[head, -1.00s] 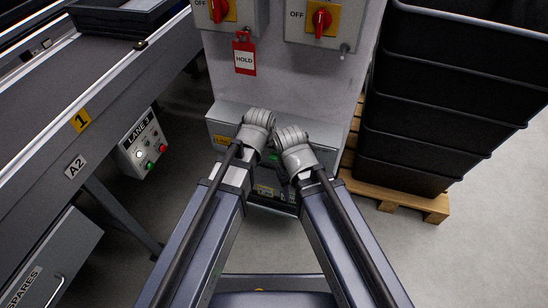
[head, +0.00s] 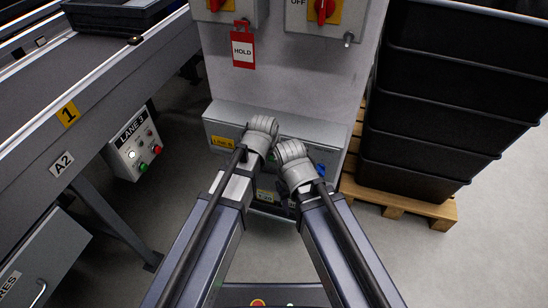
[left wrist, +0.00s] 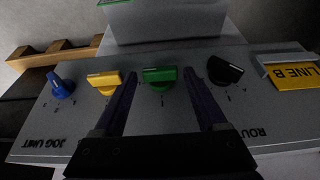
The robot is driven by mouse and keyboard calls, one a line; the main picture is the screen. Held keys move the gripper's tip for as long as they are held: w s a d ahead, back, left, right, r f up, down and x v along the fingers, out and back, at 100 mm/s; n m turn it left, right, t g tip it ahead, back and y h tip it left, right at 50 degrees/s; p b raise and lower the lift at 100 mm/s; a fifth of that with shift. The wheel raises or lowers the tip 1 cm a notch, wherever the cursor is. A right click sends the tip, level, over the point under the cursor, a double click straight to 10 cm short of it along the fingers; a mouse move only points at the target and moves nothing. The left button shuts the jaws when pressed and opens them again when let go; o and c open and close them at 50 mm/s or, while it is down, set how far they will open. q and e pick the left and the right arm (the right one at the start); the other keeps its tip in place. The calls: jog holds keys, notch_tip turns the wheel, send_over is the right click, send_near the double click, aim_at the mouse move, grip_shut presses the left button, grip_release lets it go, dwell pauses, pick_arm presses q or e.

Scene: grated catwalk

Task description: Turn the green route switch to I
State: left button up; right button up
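The green route switch (left wrist: 160,76) is on a grey panel (left wrist: 140,130) in the left wrist view, its bar lying across the picture. Small marks sit below it; I cannot tell which one it points to. My left gripper (left wrist: 161,82) is open, with one finger on each side of the green switch. I cannot tell whether the fingers touch it. In the head view my wrists hide most of this panel and the green switch.
A yellow switch (left wrist: 104,80) and a blue knob (left wrist: 61,86) sit left of the green one, a black knob (left wrist: 225,70) right. A LINE B label (left wrist: 296,75) is at the panel's right. Black crates (head: 440,90) stand right; a conveyor (head: 90,100) runs left.

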pick_arm(q)
jog(key=c, duration=1.1)
jog(key=shift+a, duration=0.1)
jog(key=shift+w+a+f+h+b, duration=0.15)
jog(key=shift+a+h+b, duration=0.15)
jog(key=shift+h, duration=0.5)
jog(key=shift+a+f+n+g+h+b, duration=0.1)
jog(key=shift+n+g+h+b, duration=0.35)
jog(key=shift+h, duration=0.25)
jog(key=shift+a+f+g+h+b, duration=0.15)
jog(key=shift+a+g+h+b, duration=0.1)
jog(key=shift+h+b, duration=0.8)
jog(key=shift+n+h+b, duration=0.25)
jog(key=shift+h+b, duration=0.15)
jog(key=shift+h, duration=0.25)
